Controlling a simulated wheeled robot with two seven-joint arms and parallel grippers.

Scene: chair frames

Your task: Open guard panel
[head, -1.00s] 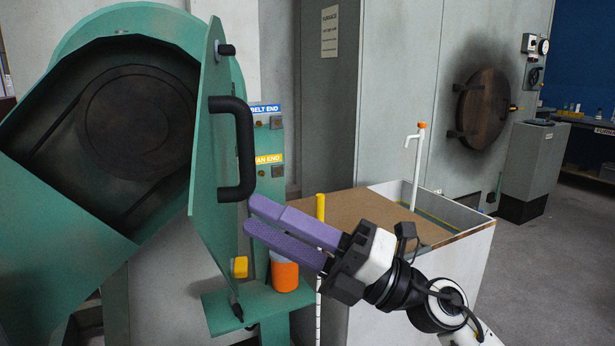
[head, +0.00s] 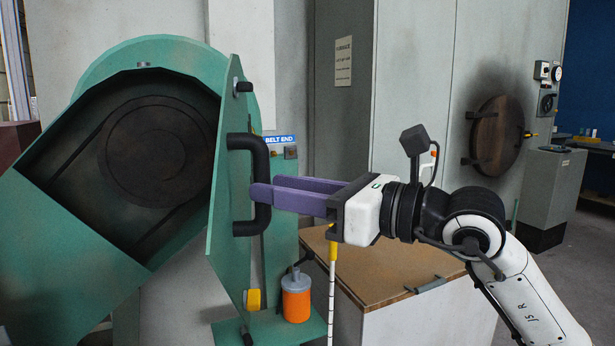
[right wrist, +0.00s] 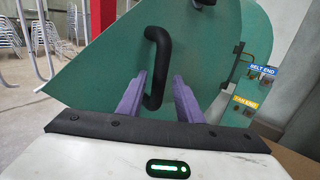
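The green guard panel (head: 226,215) stands swung out from the machine, seen nearly edge-on in the head view, with the housing opening (head: 95,190) uncovered beside it. Its black U-shaped handle (head: 262,155) faces my right gripper. My right gripper (head: 266,188) has its purple fingers at the lower part of the handle. In the right wrist view the panel (right wrist: 110,70) fills the background. The handle (right wrist: 158,45) runs down between the fingers (right wrist: 159,78), nearer the left one, with a gap to the right one. My left gripper is not in view.
An orange-and-grey can (head: 296,298) stands on the green ledge below the panel. A yellow-topped striped pole (head: 332,255) stands beside a box with a brown top (head: 385,290). A furnace with a round door (head: 497,135) is behind at right.

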